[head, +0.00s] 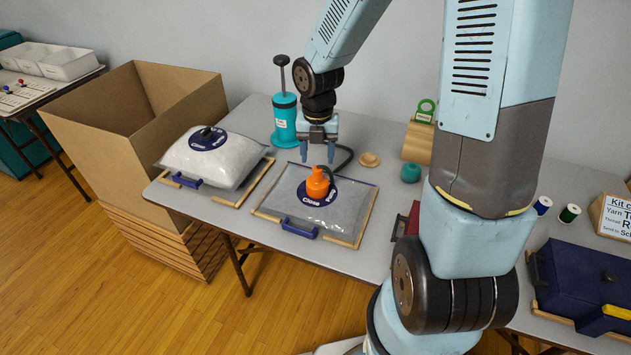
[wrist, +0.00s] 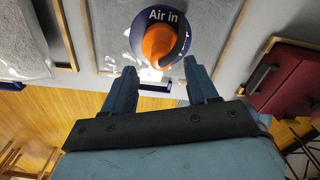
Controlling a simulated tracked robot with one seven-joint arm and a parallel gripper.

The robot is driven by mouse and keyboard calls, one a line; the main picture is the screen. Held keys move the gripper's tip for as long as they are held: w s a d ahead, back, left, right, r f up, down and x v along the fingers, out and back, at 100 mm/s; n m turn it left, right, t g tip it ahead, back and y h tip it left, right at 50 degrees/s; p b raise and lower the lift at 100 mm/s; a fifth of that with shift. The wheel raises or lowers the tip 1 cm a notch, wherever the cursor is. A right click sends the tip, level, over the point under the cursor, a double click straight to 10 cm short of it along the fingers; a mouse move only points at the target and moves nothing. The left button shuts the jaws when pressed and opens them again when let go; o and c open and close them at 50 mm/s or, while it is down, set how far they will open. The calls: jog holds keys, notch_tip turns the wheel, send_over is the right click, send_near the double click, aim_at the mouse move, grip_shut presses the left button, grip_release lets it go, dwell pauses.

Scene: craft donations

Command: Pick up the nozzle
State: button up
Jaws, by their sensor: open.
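The orange nozzle (head: 317,184) stands upright on a round blue valve disc on a flat clear bag (head: 280,205). A black hose (head: 346,156) runs from the nozzle toward the back. My gripper (head: 317,158) is open and empty, pointing down above and slightly behind the nozzle in the head view. In the wrist view the nozzle (wrist: 160,45) shows beyond the fingertips, roughly centred between them and not touched. The disc (wrist: 152,16) reads "Air in" there.
A puffed white bag (head: 210,158) lies left of the flat bag. A teal hand pump (head: 285,121) stands behind. A teal yarn ball (head: 410,173) and wooden piece (head: 369,160) sit to the right. A tall cardboard box (head: 95,130) is left of the table.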

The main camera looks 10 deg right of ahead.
aim_at(317, 167)
jog(key=shift+f, duration=2.9)
grip_shut()
